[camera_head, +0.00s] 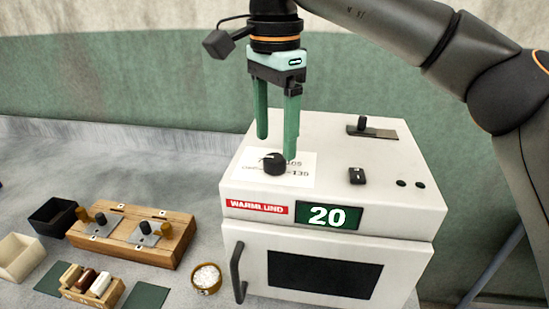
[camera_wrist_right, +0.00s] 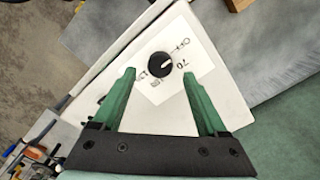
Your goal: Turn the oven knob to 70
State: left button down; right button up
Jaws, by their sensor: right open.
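The white oven (camera_head: 330,205) stands on the counter with its front toward me; its display (camera_head: 328,216) reads 20. The black round knob (camera_head: 275,164) sits on top of the oven on a white label (camera_head: 303,168) with printed marks. In the right wrist view the knob (camera_wrist_right: 160,65) has a white pointer line, and the label shows OFF and 70 beside it. My right gripper (camera_head: 276,146) points down above the oven top. Its two green fingers are open, and in the right wrist view (camera_wrist_right: 156,82) the knob lies just beyond and between the fingertips, apparently untouched. My left gripper is not in view.
A slider (camera_head: 372,130), a rocker switch (camera_head: 357,176) and small buttons (camera_head: 410,184) are also on the oven top. The oven door handle (camera_head: 238,272) stands out in front. A wooden block (camera_head: 170,255), a bowl of grain (camera_head: 207,277) and small bins (camera_head: 18,257) stand to the left.

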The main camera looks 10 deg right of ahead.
aim_at(275, 158)
jog(key=shift+f, duration=1.9)
grip_shut()
